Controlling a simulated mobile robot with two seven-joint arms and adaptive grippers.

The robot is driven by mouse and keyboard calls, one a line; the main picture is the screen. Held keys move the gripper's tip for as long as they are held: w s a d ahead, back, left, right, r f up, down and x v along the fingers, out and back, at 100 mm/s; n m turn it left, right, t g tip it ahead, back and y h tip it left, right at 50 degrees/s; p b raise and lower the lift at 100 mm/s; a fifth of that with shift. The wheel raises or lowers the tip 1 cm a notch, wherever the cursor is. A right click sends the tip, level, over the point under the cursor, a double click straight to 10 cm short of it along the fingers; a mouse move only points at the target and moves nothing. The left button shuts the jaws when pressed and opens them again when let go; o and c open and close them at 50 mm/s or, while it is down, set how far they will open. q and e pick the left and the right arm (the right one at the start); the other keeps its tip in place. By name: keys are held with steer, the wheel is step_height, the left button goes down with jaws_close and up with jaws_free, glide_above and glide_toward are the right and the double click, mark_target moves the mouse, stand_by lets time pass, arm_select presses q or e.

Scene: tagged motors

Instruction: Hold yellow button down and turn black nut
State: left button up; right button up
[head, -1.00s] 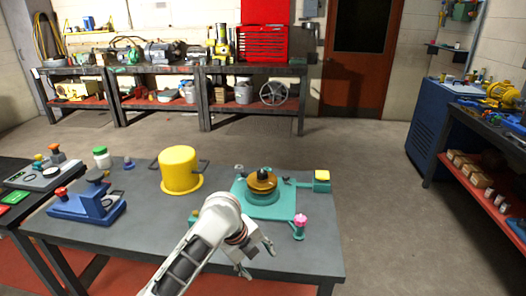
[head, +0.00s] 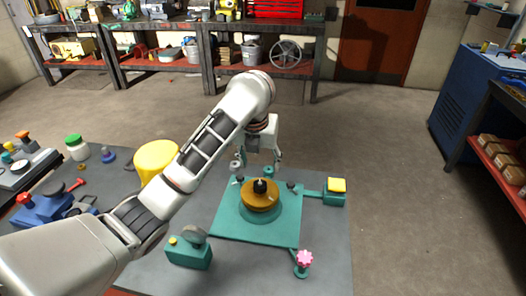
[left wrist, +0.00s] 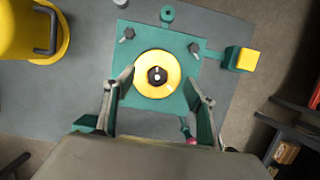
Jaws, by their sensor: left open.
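The black nut (head: 260,186) sits on top of a round brass disc (head: 262,200) in the middle of a teal base plate (head: 230,222). In the left wrist view the nut (left wrist: 157,76) shows from above, between my gripper's fingers. The square yellow button (head: 337,185) sits on a teal block at the plate's right side; it also shows in the left wrist view (left wrist: 248,60). My left gripper (head: 258,166) is open and empty, pointing down above the disc and apart from the nut. My right gripper is not in view.
A pink knob (head: 304,258) stands at the plate's front right. A teal block with a small yellow button (head: 187,250) stands at front left. A yellow pot (head: 156,158) and a blue device (head: 42,208) are further left. Open floor lies beyond the table.

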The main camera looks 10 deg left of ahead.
mark_target(260, 185)
arm_select(q)
steer(key=shift+s+f, duration=0.1)
steer(key=shift+f, duration=0.2)
steer(key=f, duration=0.6)
steer(key=shift+s+f, duration=0.2)
steer(key=shift+f, duration=0.85)
steer(key=shift+w, duration=0.1)
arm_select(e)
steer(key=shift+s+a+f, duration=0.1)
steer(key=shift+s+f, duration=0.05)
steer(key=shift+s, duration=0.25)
